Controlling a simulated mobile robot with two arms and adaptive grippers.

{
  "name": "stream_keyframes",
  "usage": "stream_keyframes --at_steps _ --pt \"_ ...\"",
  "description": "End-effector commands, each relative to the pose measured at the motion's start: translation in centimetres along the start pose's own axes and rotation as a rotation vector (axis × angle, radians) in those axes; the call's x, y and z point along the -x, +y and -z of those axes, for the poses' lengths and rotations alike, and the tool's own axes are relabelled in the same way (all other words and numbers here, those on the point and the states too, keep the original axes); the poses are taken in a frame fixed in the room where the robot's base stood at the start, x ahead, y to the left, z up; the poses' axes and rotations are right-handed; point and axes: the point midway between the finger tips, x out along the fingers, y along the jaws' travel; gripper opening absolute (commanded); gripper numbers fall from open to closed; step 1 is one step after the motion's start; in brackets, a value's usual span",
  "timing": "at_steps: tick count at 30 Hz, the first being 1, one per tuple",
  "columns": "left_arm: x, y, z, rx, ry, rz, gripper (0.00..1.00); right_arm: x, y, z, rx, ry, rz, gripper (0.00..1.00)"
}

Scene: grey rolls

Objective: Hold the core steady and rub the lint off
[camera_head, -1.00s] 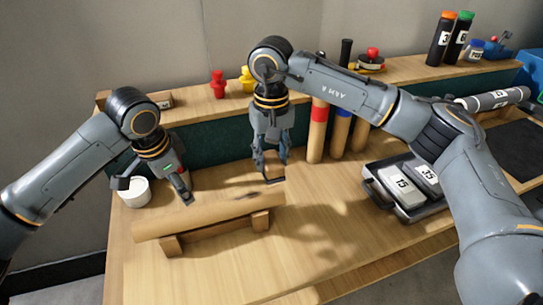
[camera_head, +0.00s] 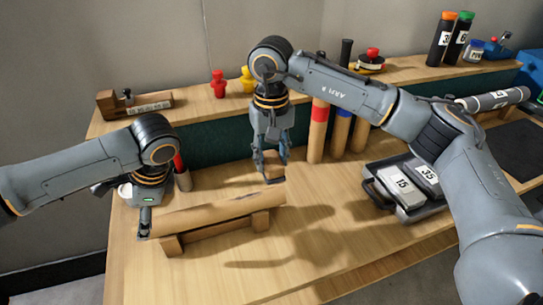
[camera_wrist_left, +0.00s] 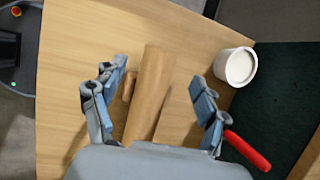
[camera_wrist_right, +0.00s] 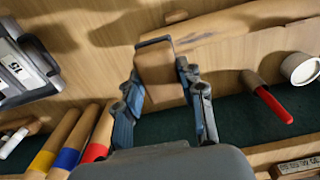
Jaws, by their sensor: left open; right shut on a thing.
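The core, a brown cardboard tube (camera_head: 225,210), lies on a low wooden cradle (camera_head: 215,232). It also shows in the left wrist view (camera_wrist_left: 152,82) and the right wrist view (camera_wrist_right: 225,26). My left gripper (camera_head: 146,222) is open at the core's left end; in the left wrist view its fingers (camera_wrist_left: 155,95) stand apart on either side of the tube. I cannot tell whether they touch it. My right gripper (camera_wrist_right: 160,82) is shut on a brown block with a dark edge (camera_wrist_right: 157,70), held behind the core's right part and apart from it.
A white cup (camera_wrist_left: 236,66) and a red-handled tool (camera_wrist_left: 247,150) stand close behind my left gripper. Tubes with coloured bands (camera_head: 318,135) stand behind on the right. A black tray with numbered blocks (camera_head: 400,190) lies to the right. The table front is clear.

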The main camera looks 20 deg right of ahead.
Motion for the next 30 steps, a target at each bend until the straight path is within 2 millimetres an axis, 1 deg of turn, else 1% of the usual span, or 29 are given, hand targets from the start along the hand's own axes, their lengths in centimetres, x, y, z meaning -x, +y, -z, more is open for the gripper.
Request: stream_keyframes --at_steps 1,3,9,15,24,29,30 --pt "-0.8 0.0 -0.1 0.0 -0.002 -0.002 0.74 0.0 0.0 0.0 0.0 0.0 0.0 0.14" --pt "-1.9 0.0 -0.1 0.001 -0.001 -0.002 0.74 0.0 0.0 0.0 0.0 0.0 0.0 0.14" --pt "-4.1 0.0 0.0 0.001 -0.001 -0.002 0.74 0.0 0.0 0.0 0.0 0.0 0.0 0.14" --pt "-5.1 0.0 0.0 0.001 0.0 0.0 0.74 0.0 0.0 0.0 0.0 0.0 0.0 0.14" --pt "-5.3 0.0 0.0 0.001 0.0 0.0 0.74 0.0 0.0 0.0 0.0 0.0 0.0 0.14" --pt "-5.3 0.0 0.0 0.001 0.0 0.0 0.41 0.0 0.0 0.0 0.0 0.0 0.0 0.14" --pt "-5.3 0.0 0.0 0.001 0.0 0.0 0.33 0.0 0.0 0.0 0.0 0.0 0.0 0.14"
